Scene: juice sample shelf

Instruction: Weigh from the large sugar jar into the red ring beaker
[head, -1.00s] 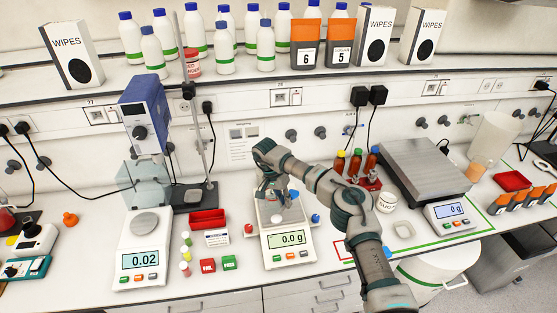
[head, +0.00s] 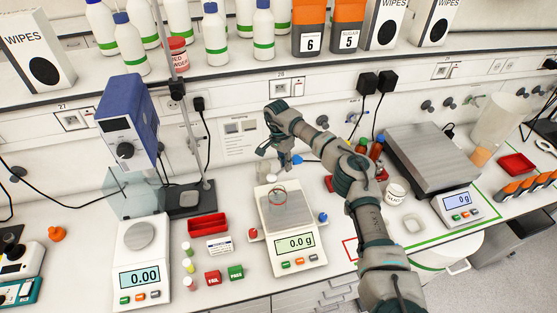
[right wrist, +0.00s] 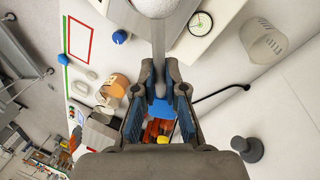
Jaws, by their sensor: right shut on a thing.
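My right gripper (head: 281,163) is above the back of the middle balance. It is shut on the grey handle of a spoon (right wrist: 159,55), which carries a white heap (right wrist: 155,6) at the top of the right wrist view. In the head view, a small white spot (head: 270,176) shows below the fingers. The clear beaker with the red ring (head: 280,190) stands on the plate of the middle balance (head: 296,243), which reads 0.0 g. The white sugar jar (head: 396,194) stands right of my right arm. My left gripper is not in view.
The left balance (head: 142,262) reads 0.00. A blue device on a stand (head: 130,118) rises behind it. A red tray (head: 207,225) and small vials lie between the balances. A large grey scale (head: 430,160) stands at the right. Bottles line the shelf above.

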